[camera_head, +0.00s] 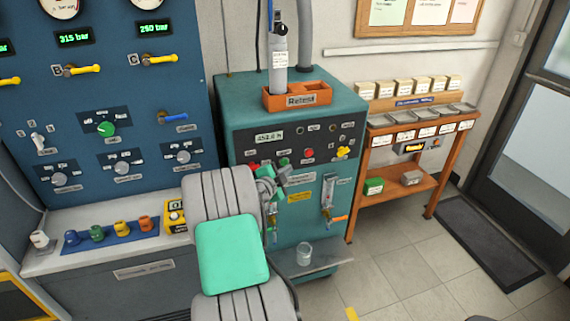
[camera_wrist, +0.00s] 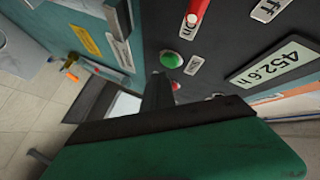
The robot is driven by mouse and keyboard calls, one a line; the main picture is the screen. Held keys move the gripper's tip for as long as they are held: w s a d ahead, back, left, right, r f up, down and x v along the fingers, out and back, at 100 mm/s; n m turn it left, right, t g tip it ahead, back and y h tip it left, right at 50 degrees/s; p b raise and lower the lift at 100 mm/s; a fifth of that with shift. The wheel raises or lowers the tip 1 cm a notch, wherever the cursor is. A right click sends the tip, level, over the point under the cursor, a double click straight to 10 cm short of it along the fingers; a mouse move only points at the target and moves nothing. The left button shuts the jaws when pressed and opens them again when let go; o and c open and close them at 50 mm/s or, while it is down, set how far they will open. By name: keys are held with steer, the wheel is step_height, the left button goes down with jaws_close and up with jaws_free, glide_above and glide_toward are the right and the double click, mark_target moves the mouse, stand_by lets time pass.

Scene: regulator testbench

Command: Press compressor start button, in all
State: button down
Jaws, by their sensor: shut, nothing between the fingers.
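The teal compressor cabinet (camera_head: 225,105) stands in the middle, with a dark control panel on its front. A round green button (camera_head: 284,161) sits on this panel, and it also shows in the wrist view (camera_wrist: 171,60) with small white labels beside it. My gripper (camera_head: 279,174) is in front of the panel's lower left part, just below the green button. In the wrist view its dark fingers (camera_wrist: 156,84) are together and empty, close to the green button. I cannot tell whether they touch the panel. A red button (camera_wrist: 177,86) is partly hidden behind the fingers.
A red switch (camera_wrist: 197,12) and a display (camera_wrist: 283,62) are also on the panel. A yellow knob (camera_head: 343,152) is at its right. A glass (camera_head: 304,254) stands on a low shelf.

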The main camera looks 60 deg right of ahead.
steer(key=shift+w+d+f+b, duration=0.1)
steer(key=shift+b, duration=0.2)
stand_by(0.4)
steer(key=shift+w+d+b, duration=0.2)
steer(key=shift+b, duration=0.35)
steer(key=shift+w+d+b, duration=0.35)
steer(key=shift+b, duration=0.25)
stand_by(0.5)
stand_by(0.3)
steer(key=shift+s+a+b, duration=0.3)
steer(key=shift+s+a, duration=0.35)
